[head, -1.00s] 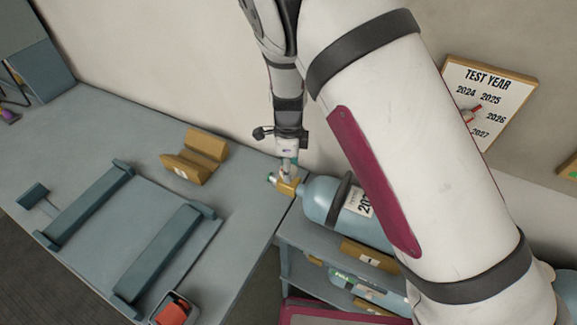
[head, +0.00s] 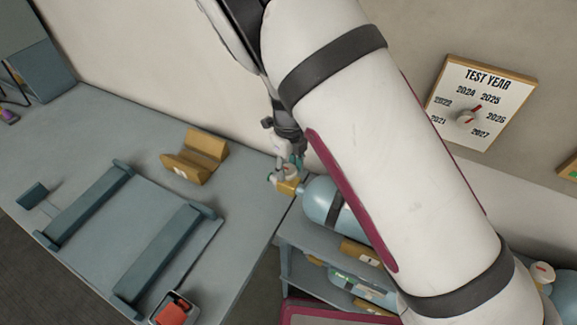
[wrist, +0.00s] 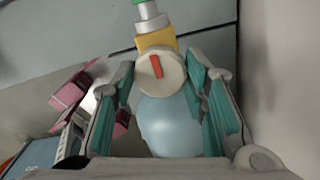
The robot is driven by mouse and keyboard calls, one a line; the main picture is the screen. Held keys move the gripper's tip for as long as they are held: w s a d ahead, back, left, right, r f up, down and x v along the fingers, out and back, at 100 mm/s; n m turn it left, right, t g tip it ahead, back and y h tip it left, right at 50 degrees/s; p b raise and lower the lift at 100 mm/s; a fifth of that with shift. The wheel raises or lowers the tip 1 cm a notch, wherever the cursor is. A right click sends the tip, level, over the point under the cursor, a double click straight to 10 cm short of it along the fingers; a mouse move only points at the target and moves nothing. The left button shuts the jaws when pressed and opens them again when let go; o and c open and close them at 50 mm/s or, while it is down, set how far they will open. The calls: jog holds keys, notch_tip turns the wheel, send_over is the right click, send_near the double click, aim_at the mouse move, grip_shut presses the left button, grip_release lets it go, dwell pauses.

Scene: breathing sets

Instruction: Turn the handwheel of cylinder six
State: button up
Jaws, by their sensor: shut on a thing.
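A light blue cylinder (head: 321,200) lies on its side on the shelf rack, with a yellow valve block (head: 288,187) at its left end. I cannot read a number on it. In the wrist view the round white handwheel (wrist: 161,74) with an orange-red mark sits in front of the yellow valve block (wrist: 156,39) and the blue cylinder (wrist: 168,124). My gripper (wrist: 160,68) has a teal-padded finger on each side of the handwheel and is shut on it. In the head view my gripper (head: 290,166) is at the valve, and my arm hides much of the cylinder.
Another cylinder (head: 362,290) lies on the lower shelf. A grey bench (head: 100,150) to the left holds a yellow V-block (head: 194,158), blue-grey rails (head: 165,255) and a red item (head: 172,313) in a small box. A test-year dial board (head: 480,103) hangs on the wall.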

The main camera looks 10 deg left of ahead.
aim_at(288, 169)
dwell(0.4)
jog(key=o, duration=1.2)
jog(key=shift+c, duration=0.2)
notch_tip(288, 169, up, 12)
